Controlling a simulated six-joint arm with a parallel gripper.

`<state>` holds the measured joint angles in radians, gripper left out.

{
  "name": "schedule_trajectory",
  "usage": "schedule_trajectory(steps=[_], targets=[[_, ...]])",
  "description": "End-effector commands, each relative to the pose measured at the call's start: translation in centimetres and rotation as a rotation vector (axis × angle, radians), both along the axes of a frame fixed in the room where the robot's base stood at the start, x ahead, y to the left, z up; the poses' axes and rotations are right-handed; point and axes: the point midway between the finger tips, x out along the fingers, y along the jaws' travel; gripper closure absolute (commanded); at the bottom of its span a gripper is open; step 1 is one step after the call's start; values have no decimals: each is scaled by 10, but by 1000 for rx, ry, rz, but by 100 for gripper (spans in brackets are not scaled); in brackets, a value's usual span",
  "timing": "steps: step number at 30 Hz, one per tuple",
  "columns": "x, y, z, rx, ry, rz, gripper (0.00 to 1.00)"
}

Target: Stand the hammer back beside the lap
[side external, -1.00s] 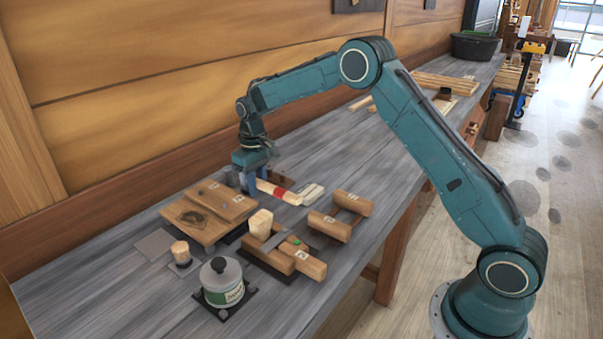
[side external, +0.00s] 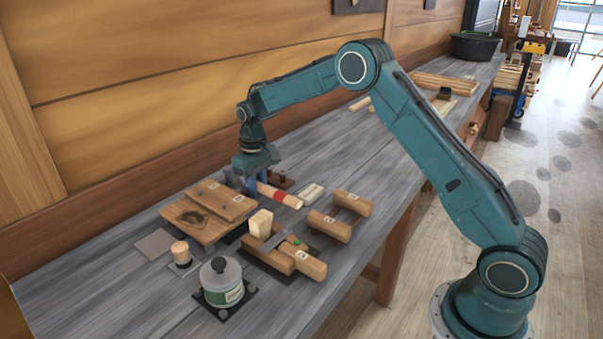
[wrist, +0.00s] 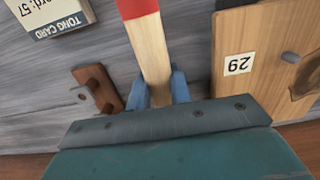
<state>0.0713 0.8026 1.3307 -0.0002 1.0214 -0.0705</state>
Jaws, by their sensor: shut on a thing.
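A pale wooden handle with a red band (side external: 277,195), seemingly the hammer's, slants low over the bench; I cannot make out a head. In the wrist view the handle (wrist: 147,45) runs up out of the picture. My gripper (side external: 246,186) is shut on its near end, one blue finger on each side (wrist: 160,90). I cannot tell whether the handle touches the bench. The lap, two overlapping boards (side external: 196,222), lies just left of my gripper. Its edge with a "29" label shows right of the handle in the wrist view (wrist: 262,45).
A small brown peg block (side external: 283,180) stands behind the handle, and a white tong card (side external: 311,194) beyond its far end. Wooden clamp pieces (side external: 341,217), a pale block (side external: 261,223) and a lidded pot (side external: 221,282) stand in front.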

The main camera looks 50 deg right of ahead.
Motion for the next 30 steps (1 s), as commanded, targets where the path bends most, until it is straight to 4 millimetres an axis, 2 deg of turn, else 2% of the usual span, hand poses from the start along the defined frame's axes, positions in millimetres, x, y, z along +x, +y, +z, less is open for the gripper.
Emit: schedule_trajectory(steps=[13, 14, 17, 25, 30], targets=[[1, 0, -5, 0, -3, 0, 100], [1, 0, -5, 0, -4, 0, 73], [1, 0, -5, 0, -3, 0, 54], [-1, 0, -7, 0, 3, 0, 54], [0, 0, -1, 0, 0, 0, 54]])
